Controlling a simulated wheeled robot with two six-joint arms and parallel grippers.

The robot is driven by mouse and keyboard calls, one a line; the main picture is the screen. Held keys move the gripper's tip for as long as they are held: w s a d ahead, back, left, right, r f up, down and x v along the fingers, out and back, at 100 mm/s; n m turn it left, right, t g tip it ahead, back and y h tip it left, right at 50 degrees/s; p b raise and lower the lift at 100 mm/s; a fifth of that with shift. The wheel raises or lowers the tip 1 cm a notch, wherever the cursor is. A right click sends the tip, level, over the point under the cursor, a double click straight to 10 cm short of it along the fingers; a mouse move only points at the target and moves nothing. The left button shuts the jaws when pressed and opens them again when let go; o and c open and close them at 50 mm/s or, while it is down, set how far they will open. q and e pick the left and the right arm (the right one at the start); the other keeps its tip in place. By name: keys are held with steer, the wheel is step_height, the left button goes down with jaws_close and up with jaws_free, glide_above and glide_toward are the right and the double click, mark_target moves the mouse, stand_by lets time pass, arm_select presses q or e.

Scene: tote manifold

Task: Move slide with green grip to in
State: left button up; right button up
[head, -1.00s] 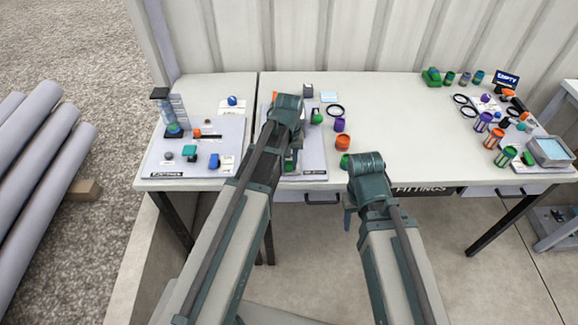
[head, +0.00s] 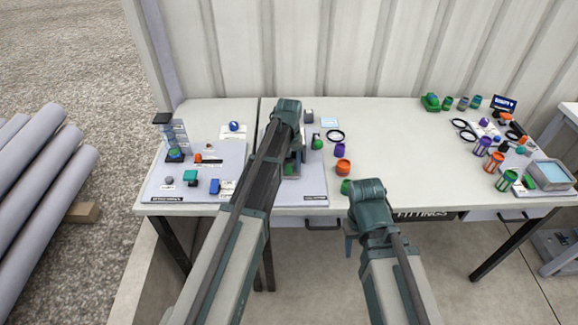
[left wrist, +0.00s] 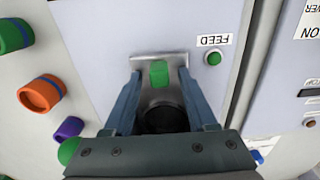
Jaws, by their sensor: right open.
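The slide's green grip (left wrist: 159,73) stands on a grey metal plate (left wrist: 142,59) in the left wrist view, near a label reading FEED. My left gripper (left wrist: 159,80) is open, with one finger on each side of the grip and visible gaps between. A dark round part lies between the fingers, nearer the palm. In the head view my left gripper (head: 294,160) is over the middle board (head: 313,182), and my arm hides much of the slide. My right gripper (head: 350,240) is open and empty in front of the table edge.
Another board (head: 165,190) with blocks lies at left. The table's middle right is clear.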

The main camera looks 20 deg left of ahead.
arm_select(q)
steer(key=shift+r, duration=0.1)
step_height(320, 180, up, 14)
steer(key=p, duration=1.4)
steer(key=shift+f, duration=0.2)
steer(key=s+d+m, duration=0.2)
steer(key=s+d, duration=0.2)
steer(key=s, duration=0.4)
steer(key=s+d+m, duration=0.2)
steer(key=s+d, duration=0.3)
steer(key=s, duration=0.4)
steer(key=s+d+m+y, duration=0.1)
steer(key=s+d+m, duration=0.2)
steer(key=s, duration=0.5)
steer(key=shift+s+d, duration=0.15)
steer(key=shift+d, duration=0.65)
